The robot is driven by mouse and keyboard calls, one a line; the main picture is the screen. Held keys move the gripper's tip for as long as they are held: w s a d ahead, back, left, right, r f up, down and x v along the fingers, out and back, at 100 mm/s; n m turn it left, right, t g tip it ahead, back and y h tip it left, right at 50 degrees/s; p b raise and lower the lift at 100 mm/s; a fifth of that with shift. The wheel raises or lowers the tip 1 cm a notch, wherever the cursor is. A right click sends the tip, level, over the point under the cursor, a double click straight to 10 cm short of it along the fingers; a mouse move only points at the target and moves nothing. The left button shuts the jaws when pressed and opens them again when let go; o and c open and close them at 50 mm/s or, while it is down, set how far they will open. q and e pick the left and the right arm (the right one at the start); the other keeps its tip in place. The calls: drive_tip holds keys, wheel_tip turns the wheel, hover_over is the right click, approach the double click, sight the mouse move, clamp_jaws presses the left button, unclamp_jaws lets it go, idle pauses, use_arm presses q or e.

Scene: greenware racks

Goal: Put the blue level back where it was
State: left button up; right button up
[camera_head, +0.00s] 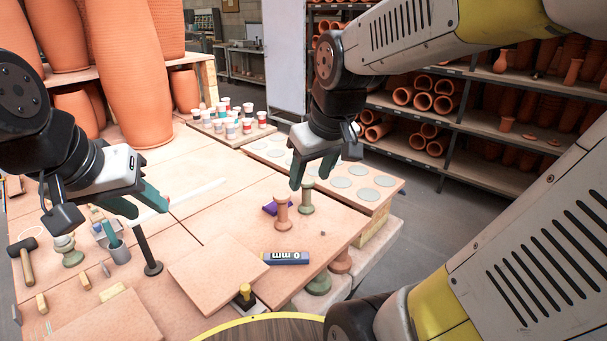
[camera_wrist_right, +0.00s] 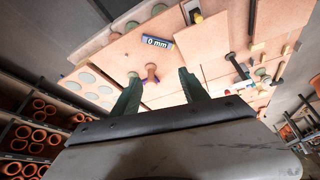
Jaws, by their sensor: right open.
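The blue level (camera_head: 286,257), marked "0 mm", lies flat near the front of the work table, at the right edge of a square board. It also shows in the right wrist view (camera_wrist_right: 157,41), beyond my fingertips. My right gripper (camera_head: 309,181) is open and empty above the table, behind the level and by a terracotta spindle-shaped piece (camera_head: 282,212).
A green spindle-shaped piece (camera_head: 307,197) and a purple item (camera_head: 270,208) are near my right gripper. A square board (camera_head: 217,273) lies left of the level. A dark upright rod (camera_head: 147,250), a grey cup (camera_head: 119,251) and a mallet (camera_head: 25,258) stand or lie at left.

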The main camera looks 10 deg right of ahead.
drive_tip(key=s+r+m+t+y, duration=0.1)
drive_tip(key=s+r+m, duration=0.1)
drive_tip(key=s, duration=0.4)
drive_tip(key=shift+s+a+m+t, duration=0.2)
drive_tip(key=shift+a+m+t, duration=0.1)
drive_tip(key=shift+m, duration=0.3)
drive_tip(key=shift+r, duration=0.1)
idle(0.4)
